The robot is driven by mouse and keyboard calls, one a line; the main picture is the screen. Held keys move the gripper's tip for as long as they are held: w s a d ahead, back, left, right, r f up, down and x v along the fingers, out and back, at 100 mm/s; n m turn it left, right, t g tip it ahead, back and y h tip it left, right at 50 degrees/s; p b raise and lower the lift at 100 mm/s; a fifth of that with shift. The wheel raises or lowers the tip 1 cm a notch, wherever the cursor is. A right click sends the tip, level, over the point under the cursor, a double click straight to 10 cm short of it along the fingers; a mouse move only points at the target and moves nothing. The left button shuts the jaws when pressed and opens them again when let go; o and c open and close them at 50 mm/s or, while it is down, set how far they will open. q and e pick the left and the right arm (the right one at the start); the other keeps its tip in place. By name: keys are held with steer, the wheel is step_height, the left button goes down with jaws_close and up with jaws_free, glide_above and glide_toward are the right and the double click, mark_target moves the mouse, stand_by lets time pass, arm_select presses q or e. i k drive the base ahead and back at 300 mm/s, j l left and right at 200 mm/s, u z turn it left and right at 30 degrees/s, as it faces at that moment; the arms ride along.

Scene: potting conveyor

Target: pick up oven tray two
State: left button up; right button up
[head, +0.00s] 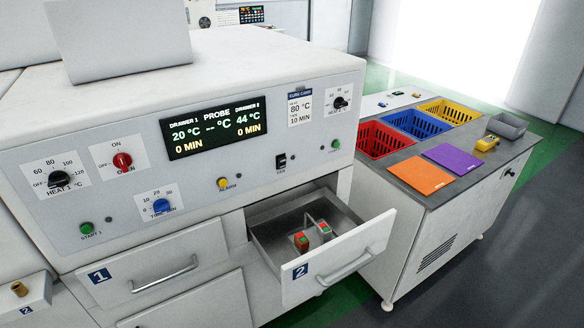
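Oven drawer 2 (345,262) is pulled open below the oven's control panel, with a blue "2" label and a bar handle on its front. Inside it is a grey metal tray-like interior (272,243); I cannot tell whether a separate tray lies in the drawer. Two small red-orange parts with green tops (301,240) sit in it, beside a thin grey upright piece that may be a handle. The drawer front hides the near part of the interior. Neither of my grippers is in view.
Drawer 1 (150,268) is shut. The oven display (213,126) reads 20 °C and 44 °C. On the right, a bench holds red (384,139), blue (416,123) and yellow (450,111) baskets, and orange (422,174) and purple (455,158) mats. Open floor lies to its right.

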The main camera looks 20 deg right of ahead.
mark_target(316, 241)
steer(key=z, duration=1.15)
